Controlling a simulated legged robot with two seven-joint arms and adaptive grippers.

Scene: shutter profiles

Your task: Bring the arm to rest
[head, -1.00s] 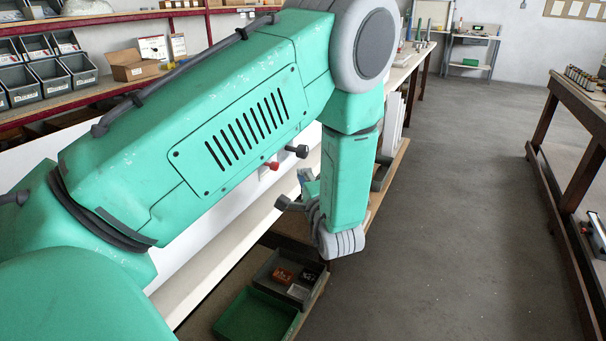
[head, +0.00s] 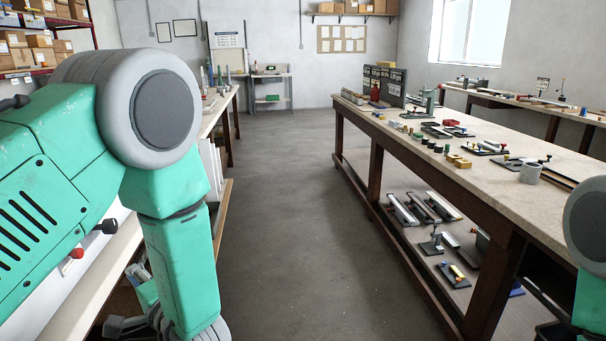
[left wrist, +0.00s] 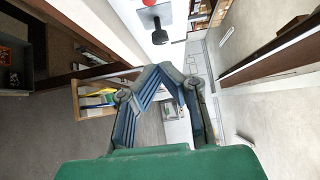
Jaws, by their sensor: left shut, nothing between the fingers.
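My left arm, green with grey joints, bends down at the left of the head view. My left gripper (head: 128,325) is at the lower left there, partly cut off by the lower picture edge and close to the forearm. In the left wrist view the two blue-grey fingers of the gripper (left wrist: 160,72) lean together at their tips, shut with nothing between them. Part of my right arm shows at the right edge of the head view, but its gripper is not seen.
A long workbench (head: 500,190) with many tools and fixtures stands on the right, with a loaded lower shelf. A narrow bench (head: 120,245) runs along the left beside my left arm. The grey floor (head: 290,220) between them is clear. A wooden box (left wrist: 78,100) shows in the left wrist view.

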